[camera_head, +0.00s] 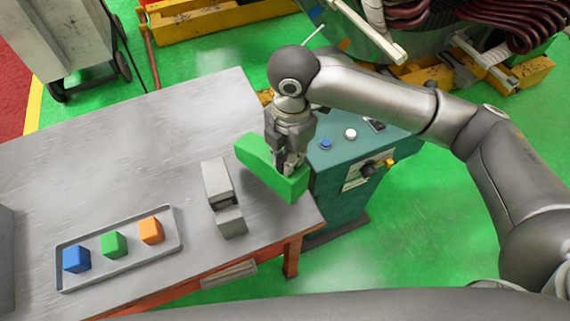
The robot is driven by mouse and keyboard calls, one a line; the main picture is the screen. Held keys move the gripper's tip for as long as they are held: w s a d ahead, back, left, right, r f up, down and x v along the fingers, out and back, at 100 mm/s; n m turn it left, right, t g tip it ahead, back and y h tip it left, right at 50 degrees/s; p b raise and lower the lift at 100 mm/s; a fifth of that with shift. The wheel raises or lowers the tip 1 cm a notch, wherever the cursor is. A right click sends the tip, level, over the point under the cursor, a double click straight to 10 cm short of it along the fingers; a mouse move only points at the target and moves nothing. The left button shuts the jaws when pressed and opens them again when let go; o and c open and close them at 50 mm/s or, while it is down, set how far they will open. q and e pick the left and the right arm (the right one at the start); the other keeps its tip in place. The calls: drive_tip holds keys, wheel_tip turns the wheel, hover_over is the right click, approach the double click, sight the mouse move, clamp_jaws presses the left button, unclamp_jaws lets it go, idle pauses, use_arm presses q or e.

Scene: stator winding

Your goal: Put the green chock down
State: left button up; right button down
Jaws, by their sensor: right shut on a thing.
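The green chock (258,158) is a bright green block at the right end of the grey table. My right gripper (287,166) points down and is shut on the chock, with its fingers around the middle of it. I cannot tell whether the chock touches the table top or hangs a little above it. Part of the chock is hidden behind the fingers. My left gripper is not in view.
A grey metal block (220,190) stands close left of the chock. A tray (164,259) with blue, green and orange cubes lies at the front left. A teal control box (345,165) stands right of the table (160,140), whose back middle is clear.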

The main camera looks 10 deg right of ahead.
drive_tip(key=shift+a+f, duration=0.15)
drive_tip(key=shift+a, duration=0.05)
drive_tip(key=shift+s+a+f+p, duration=0.15)
drive_tip(key=shift+f+p, duration=0.2)
drive_tip(key=shift+f, duration=0.3)
drive_tip(key=shift+s+a+f+p, duration=0.1)
drive_tip(key=shift+f+p, duration=0.25)
drive_tip(key=shift+f, duration=1)
drive_tip(key=c, duration=1.4)
unclamp_jaws()
wheel_tip(320, 180, up, 11)
drive_tip(key=shift+b, duration=1.1)
drive_tip(key=shift+s+d+r, duration=0.1)
drive_tip(key=shift+r, duration=0.5)
